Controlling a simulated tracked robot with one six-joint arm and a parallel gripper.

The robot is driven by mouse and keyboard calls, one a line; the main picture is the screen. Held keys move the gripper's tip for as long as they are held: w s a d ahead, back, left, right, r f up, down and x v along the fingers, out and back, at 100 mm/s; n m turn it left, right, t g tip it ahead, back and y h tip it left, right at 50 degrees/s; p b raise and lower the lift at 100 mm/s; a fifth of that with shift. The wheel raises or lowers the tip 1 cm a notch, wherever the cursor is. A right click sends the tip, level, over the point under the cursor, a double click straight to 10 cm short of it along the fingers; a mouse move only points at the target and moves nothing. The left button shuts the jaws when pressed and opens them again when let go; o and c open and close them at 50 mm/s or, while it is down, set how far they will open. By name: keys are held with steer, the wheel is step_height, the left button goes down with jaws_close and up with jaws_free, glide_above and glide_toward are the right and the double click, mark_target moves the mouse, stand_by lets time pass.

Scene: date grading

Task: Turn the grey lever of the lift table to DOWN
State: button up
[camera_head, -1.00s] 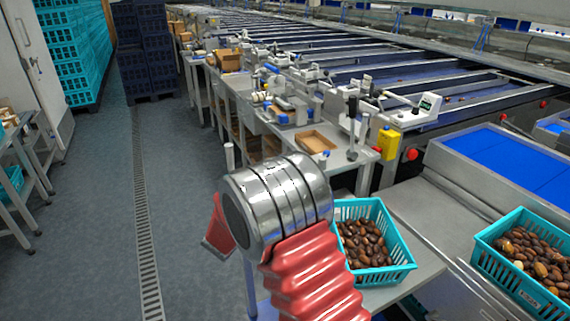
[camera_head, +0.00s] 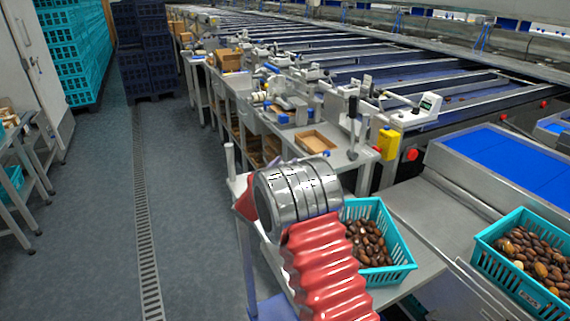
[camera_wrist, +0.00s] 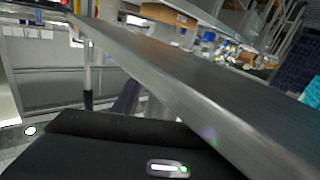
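A slim light-grey upright lever (camera_head: 229,160) stands at the left edge of a grey table (camera_head: 398,290), which looks like the lift table. No UP or DOWN marking is readable. My silver wrist and red ribbed arm cover much of this table, right of and nearer than the lever. In the wrist view, what looks like the dark body of my gripper (camera_wrist: 110,150) fills the bottom, below a long grey table edge (camera_wrist: 200,92). A grey upright rod (camera_wrist: 87,72) shows beyond; I cannot tell whether it is the lever. My fingertips are not visible.
A teal crate of dates (camera_head: 405,245) sits on the table right of my arm. Another date crate (camera_head: 480,240) stands farther right. A wooden tray (camera_head: 314,141) lies on the bench behind. Open floor (camera_head: 90,220) with a drain channel is on the left.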

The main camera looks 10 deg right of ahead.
steer(key=shift+w+d, duration=0.2)
steer(key=shift+w, duration=0.1)
steer(key=shift+c, duration=0.3)
jaws_close()
